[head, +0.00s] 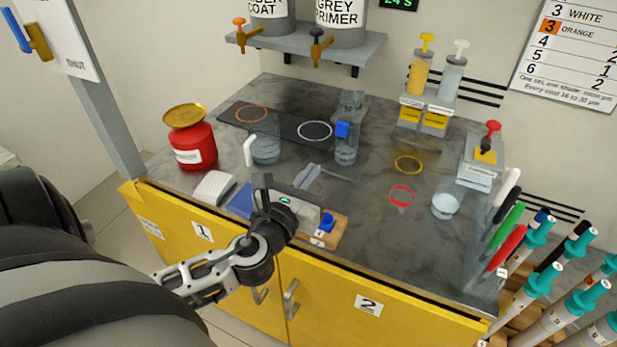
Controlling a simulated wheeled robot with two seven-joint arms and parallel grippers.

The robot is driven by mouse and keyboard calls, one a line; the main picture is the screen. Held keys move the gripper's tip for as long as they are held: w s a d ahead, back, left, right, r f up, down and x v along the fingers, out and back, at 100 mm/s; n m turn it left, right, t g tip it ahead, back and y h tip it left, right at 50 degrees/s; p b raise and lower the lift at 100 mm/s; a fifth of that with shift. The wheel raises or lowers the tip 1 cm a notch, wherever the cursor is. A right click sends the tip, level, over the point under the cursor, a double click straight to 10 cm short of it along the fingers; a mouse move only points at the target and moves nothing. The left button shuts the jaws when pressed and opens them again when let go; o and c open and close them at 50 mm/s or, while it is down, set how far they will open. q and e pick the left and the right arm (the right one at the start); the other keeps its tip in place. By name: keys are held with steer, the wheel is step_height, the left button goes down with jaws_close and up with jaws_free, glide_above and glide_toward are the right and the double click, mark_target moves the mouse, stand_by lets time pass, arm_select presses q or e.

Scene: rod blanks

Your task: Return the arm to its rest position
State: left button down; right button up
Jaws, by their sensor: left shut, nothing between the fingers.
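My left arm comes in from the lower left, and its gripper (266,190) is over the front edge of the grey worktop (345,205). The gripper's dark fingers are shut and hold nothing. They overlap the left part of a small grey device with a green display (303,214). I cannot tell how far above the worktop the fingers are. My right gripper is not in view.
A red can (193,147), a glass beaker (266,150) and a blue-topped glass vessel (345,150) stand farther back. A white pad (214,188) lies left. Several teal-capped tubes (538,286) stand at right. Yellow cabinet doors (345,297) are below.

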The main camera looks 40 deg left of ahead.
arm_select(q)
steer(key=shift+s, duration=0.15)
stand_by(0.4)
steer(key=s+f+n+g+y, duration=0.2)
steer(key=s+f+n+g, duration=0.5)
steer(key=n, duration=1.2)
steer(key=s+d+f+n+g+h, duration=0.4)
steer(key=s+d+n+g+h, duration=0.25)
steer(key=s+d+n, duration=0.4)
steer(key=w+d+f+n+t+h, duration=0.1)
steer(key=w+d+f+t+h, duration=0.1)
steer(key=w+d+f+t, duration=0.2)
step_height(320, 180, down, 4)
steer(key=shift+w+r+t, duration=0.2)
steer(key=shift+w+t, duration=0.55)
steer(key=shift+t, duration=0.3)
